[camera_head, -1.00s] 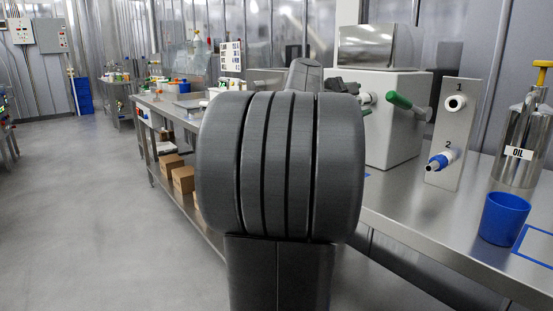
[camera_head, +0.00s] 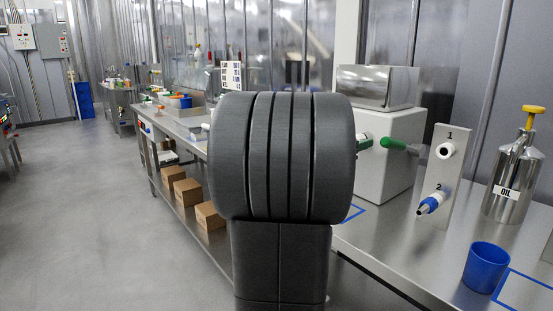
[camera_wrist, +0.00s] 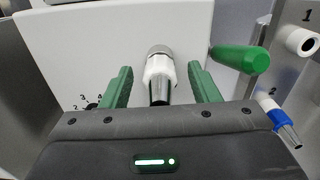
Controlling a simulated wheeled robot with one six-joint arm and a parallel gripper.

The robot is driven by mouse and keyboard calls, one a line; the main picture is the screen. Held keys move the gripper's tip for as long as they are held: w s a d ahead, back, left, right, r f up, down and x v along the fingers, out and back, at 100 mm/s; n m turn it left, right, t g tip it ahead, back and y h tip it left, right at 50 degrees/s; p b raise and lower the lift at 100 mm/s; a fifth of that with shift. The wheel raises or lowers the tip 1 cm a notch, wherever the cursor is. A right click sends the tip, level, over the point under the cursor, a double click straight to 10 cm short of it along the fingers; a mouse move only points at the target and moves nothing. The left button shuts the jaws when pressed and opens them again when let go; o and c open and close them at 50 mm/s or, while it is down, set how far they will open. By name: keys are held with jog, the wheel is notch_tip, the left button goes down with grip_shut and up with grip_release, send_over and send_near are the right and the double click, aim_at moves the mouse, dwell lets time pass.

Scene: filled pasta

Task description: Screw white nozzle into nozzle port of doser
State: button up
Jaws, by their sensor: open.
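In the wrist view, the white nozzle (camera_wrist: 158,73) with a metal tip points toward me. Its far end meets a metal fitting (camera_wrist: 159,51) on the front of the white doser (camera_wrist: 60,50); I cannot tell how far it is screwed in. My gripper (camera_wrist: 160,72) is open, with one green finger on each side of the nozzle and a visible gap on both sides. In the head view, the doser (camera_head: 400,125) stands on the steel table with a metal hopper on top; my arm hides its front and most of my gripper.
A green handle (camera_wrist: 240,58) sticks out close right of my fingers. A metal stand (camera_head: 434,180) marked 1 and 2 holds a blue nozzle (camera_head: 431,203) at 2. A blue cup (camera_head: 485,266) and an oil can (camera_head: 513,175) stand farther right. The table (camera_head: 400,245) is clear in front.

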jog(key=shift+r+n+p, duration=0.25)
jog(key=shift+n+p, duration=0.55)
jog(key=shift+p, duration=0.2)
jog(key=n+p, duration=0.3)
jog(key=n, duration=0.1)
jog(key=shift+p, duration=0.35)
jog(key=n+p, duration=0.3)
jog(key=shift+n+p, duration=0.3)
jog(key=shift+n, duration=0.1)
jog(key=shift+f+n+p, duration=0.25)
jog(key=shift+n+p, duration=0.3)
jog(key=shift+n, duration=0.45)
jog(key=shift+f, duration=0.1)
jog(key=shift+c, duration=0.4)
